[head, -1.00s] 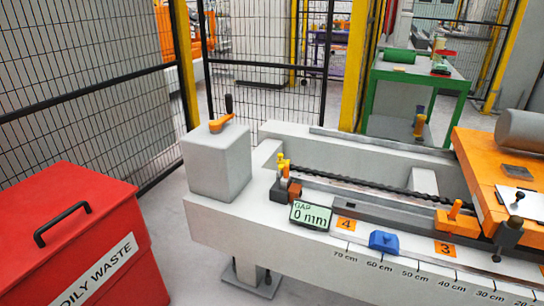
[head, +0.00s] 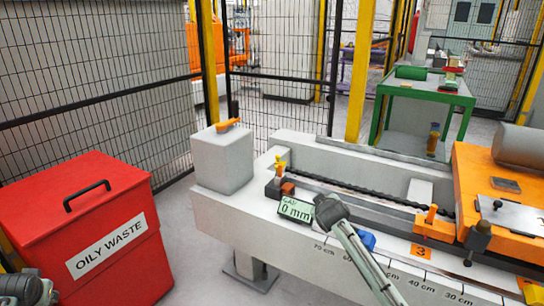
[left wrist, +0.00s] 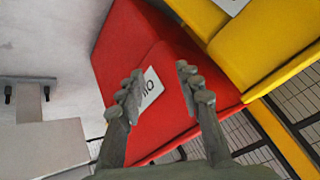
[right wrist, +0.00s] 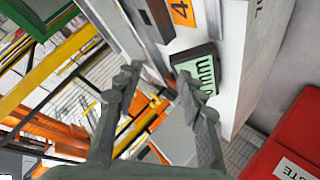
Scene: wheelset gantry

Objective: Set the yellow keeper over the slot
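The yellow keeper (head: 280,163) appears as a small upright yellow piece on the dark fixture (head: 273,187) at the gantry's left end. I cannot make out the slot. My right arm (head: 329,212) reaches in over the gantry beside the gap display (head: 296,209), which reads 0 mm. In the right wrist view my right gripper (right wrist: 158,90) is open and empty, with the display (right wrist: 197,70) close to one finger. My left gripper (left wrist: 160,83) is open and empty, over the red bin (left wrist: 165,75). Part of my left arm shows at the head view's lower left.
The red oily waste bin (head: 85,230) stands left of the gantry. A grey block (head: 223,160) with an orange handle (head: 228,125) sits at the gantry's end. An orange clamp (head: 431,215) is farther right. My right arm partly hides a blue piece (head: 367,240).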

